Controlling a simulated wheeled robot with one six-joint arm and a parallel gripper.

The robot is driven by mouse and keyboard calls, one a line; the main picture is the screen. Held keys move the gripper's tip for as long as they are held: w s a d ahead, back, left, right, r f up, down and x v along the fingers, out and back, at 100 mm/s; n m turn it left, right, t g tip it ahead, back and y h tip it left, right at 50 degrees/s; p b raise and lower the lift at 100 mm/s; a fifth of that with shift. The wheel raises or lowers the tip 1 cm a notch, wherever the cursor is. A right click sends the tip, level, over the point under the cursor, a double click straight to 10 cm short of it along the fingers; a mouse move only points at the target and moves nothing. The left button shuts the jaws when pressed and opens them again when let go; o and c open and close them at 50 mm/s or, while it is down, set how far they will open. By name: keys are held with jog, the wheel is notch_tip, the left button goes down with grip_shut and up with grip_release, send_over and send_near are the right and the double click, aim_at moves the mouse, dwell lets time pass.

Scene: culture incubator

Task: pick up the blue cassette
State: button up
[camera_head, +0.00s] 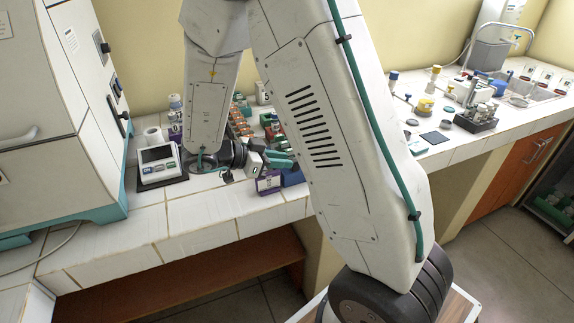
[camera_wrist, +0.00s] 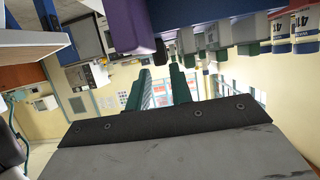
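A blue block (camera_head: 292,177), which seems to be the blue cassette, sits near the bench's front edge, partly hidden by my arm. A purple box with a white label (camera_head: 268,183) stands just left of it. My gripper (camera_head: 284,160) has teal fingers and is just above and behind these two in the head view. In the wrist view the fingers (camera_wrist: 161,75) are apart with an empty gap between them. The purple box (camera_wrist: 128,25) hangs at the top of that tilted, inverted view, with a blue strip (camera_wrist: 58,27) to its left. Whether the fingers touch anything is hidden.
Several small boxes and bottles crowd the bench behind my gripper. A scale (camera_head: 158,163) stands to the left, next to a large incubator (camera_head: 60,110). A dark rack (camera_head: 476,120) and a sink (camera_head: 535,92) are to the right. The front tiles at left are clear.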

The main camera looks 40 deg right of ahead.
aim_at(295, 160)
jog(key=x, duration=0.5)
jog(key=shift+w+f, duration=0.1)
jog(key=shift+f, duration=0.25)
grip_shut()
